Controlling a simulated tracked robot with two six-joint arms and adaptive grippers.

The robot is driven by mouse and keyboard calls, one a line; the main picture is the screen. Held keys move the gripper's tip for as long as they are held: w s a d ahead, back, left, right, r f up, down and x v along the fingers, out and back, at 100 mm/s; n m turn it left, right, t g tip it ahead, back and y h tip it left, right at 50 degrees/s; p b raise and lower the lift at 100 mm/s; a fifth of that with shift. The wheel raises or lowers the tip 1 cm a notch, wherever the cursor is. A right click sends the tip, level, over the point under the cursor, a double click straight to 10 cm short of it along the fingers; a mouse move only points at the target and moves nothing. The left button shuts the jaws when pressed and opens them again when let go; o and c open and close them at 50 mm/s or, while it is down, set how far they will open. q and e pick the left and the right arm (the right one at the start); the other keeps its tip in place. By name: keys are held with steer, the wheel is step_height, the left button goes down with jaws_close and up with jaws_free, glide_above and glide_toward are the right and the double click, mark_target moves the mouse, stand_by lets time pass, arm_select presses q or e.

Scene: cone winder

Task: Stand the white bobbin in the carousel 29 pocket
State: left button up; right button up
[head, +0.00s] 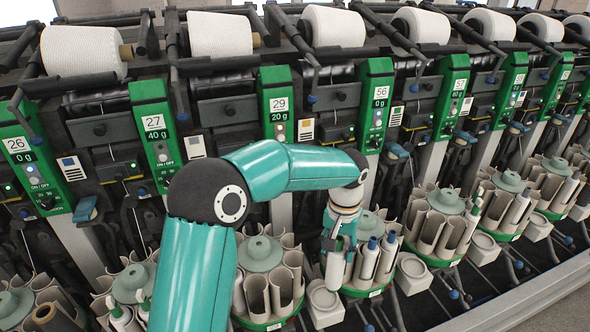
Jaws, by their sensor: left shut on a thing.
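My left gripper (340,236) is shut on the white bobbin (335,271). The bobbin hangs roughly upright below the fingers, and its upper part is hidden by them. In the picture it lies at the left edge of a carousel (374,291) that holds blue-tipped bobbins. Another carousel (262,254) with several empty-looking pockets stands to its left, below the green panel marked 29 (279,104). No number shows on the carousels, so I cannot tell for certain which belongs to 29. My right gripper is not in view.
A small pale box (325,306) sits just below the bobbin. More carousels (445,203) and boxes line up on both sides. Green panels and levers stand behind, with white yarn cones (333,27) above. My left arm covers part of the left carousels.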

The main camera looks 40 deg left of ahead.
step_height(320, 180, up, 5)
steer(key=p, duration=0.4)
arm_select(q)
steer(key=s+a+r+n+b, duration=0.3)
steer(key=a+r+n, duration=0.1)
steer(key=a+r, duration=0.7)
steer(key=shift+s+r+b, duration=0.15)
steer(key=shift+b, duration=0.25)
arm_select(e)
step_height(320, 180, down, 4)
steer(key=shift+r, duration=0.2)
arm_select(q)
steer(key=shift+d+p, duration=0.1)
steer(key=shift+p, duration=0.3)
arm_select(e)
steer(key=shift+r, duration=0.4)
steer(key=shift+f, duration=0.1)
arm_select(q)
steer(key=shift+f+b, duration=1.55)
steer(key=shift+f, duration=0.75)
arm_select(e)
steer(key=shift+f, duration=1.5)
arm_select(q)
steer(key=shift+f+b, duration=1.55)
steer(key=shift+f, duration=0.7)
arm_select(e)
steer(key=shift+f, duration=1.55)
